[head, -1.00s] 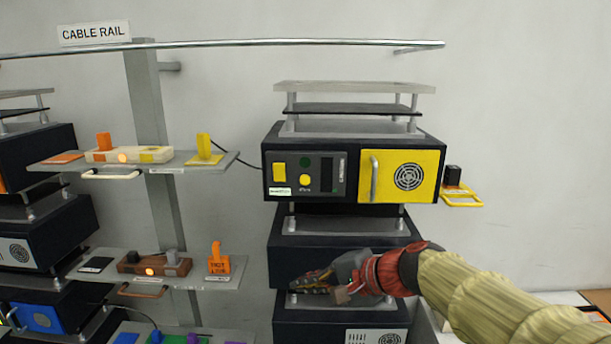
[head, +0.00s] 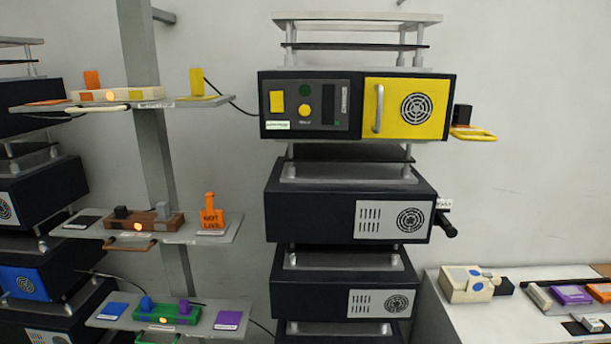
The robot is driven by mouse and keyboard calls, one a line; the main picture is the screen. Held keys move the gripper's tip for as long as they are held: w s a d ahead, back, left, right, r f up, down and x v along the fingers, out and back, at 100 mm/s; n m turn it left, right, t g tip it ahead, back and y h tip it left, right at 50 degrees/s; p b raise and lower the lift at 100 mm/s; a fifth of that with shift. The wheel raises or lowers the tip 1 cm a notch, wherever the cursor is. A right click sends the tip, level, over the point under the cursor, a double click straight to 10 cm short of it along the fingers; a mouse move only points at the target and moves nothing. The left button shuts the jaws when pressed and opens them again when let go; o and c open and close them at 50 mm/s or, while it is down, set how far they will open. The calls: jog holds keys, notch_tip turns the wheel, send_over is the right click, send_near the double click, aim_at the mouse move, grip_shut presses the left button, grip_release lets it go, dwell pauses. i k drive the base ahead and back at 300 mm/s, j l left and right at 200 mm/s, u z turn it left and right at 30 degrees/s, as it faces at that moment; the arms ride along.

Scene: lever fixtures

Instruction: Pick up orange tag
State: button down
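An orange tag (head: 212,219) with dark lettering, which seems to read "NOT LIVE", stands upright on the right end of the middle left shelf (head: 190,237). It has a narrow upper stem. A small white label lies in front of it. Nothing touches the tag from above. My gripper and arm are out of the picture, so I cannot see the gripper's fingers or whether it holds anything.
Beside the tag is a brown block (head: 143,220) with a lit orange lamp. Shelves lie above and below (head: 207,332). A stack of dark boxes (head: 310,208) stands to the right, with a gap between. A white table (head: 450,320) holds several items at lower right.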

aim_at(211, 216)
jog(key=u, duration=1.3)
